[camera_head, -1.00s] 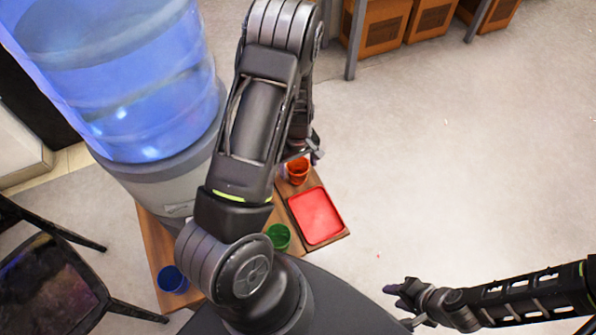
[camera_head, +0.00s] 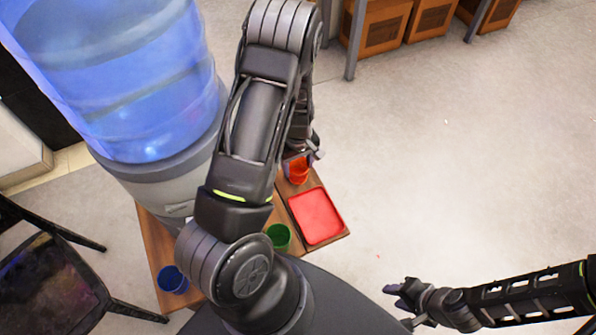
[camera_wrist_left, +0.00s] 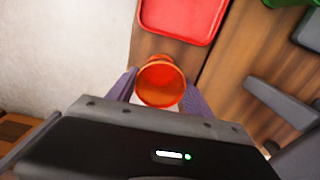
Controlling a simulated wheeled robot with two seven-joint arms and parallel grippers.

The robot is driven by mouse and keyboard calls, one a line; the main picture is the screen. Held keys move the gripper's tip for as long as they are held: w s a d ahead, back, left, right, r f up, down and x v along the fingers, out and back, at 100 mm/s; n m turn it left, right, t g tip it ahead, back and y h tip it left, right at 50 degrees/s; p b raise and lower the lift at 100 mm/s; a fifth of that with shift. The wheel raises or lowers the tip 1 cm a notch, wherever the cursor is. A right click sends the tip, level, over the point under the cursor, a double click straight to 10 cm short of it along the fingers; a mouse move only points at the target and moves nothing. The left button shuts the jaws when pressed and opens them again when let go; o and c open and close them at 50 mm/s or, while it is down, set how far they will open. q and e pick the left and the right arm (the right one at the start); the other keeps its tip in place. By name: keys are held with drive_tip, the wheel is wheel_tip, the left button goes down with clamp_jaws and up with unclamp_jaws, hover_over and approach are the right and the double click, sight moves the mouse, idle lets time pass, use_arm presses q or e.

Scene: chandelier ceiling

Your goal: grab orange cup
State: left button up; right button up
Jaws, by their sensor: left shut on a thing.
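The orange cup (camera_head: 298,172) stands on the wooden table at its far end, partly hidden by my left gripper. My left gripper (camera_head: 302,154) reaches down over it from above. In the left wrist view the orange cup (camera_wrist_left: 160,84) sits between the two fingers of my left gripper (camera_wrist_left: 158,92), one finger on each side, and the gripper is shut on it. My right gripper (camera_head: 398,292) is at the lower right, empty and far from the cup; its finger opening is too small to tell.
A red tray (camera_head: 316,216) lies on the table beside the orange cup. A green cup (camera_head: 279,236) and a blue cup (camera_head: 173,280) stand nearer me. A large water dispenser (camera_head: 160,180) rises at the left, next to a black chair (camera_head: 50,290). The floor at the right is clear.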

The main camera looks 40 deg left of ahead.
use_arm(q)
drive_tip(key=c, duration=0.7)
wheel_tip(320, 180, up, 10)
drive_tip(key=shift+p, duration=0.45)
idle(0.5)
